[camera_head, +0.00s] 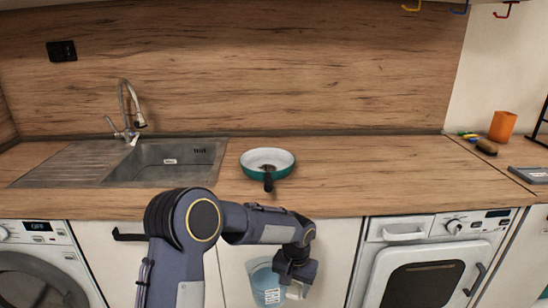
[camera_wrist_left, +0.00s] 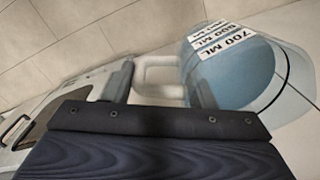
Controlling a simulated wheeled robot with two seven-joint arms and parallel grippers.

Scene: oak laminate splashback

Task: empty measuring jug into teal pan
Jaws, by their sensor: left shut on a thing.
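The measuring jug (camera_head: 266,284) is a light blue, see-through vessel with a white label, in front of the white cabinet below the worktop edge. It looks roughly upright. In the left wrist view the jug (camera_wrist_left: 240,70) shows its 700 ML and 600 ML marks. My left gripper (camera_head: 295,282) is shut on its pale handle (camera_wrist_left: 160,75), which lies between the two fingers (camera_wrist_left: 160,88). The teal pan (camera_head: 268,162), with a pale inside and dark handle, stands on the worktop, above and apart from the jug. My right gripper is not in view.
The worktop (camera_head: 350,180) is clear around the pan. A sink (camera_head: 165,162) with a tall tap (camera_head: 128,112) is at left. An orange cup (camera_head: 502,126) and a brush (camera_head: 486,147) are at far right. An oven (camera_head: 425,270) is below. The worktop's front edge is above the jug.

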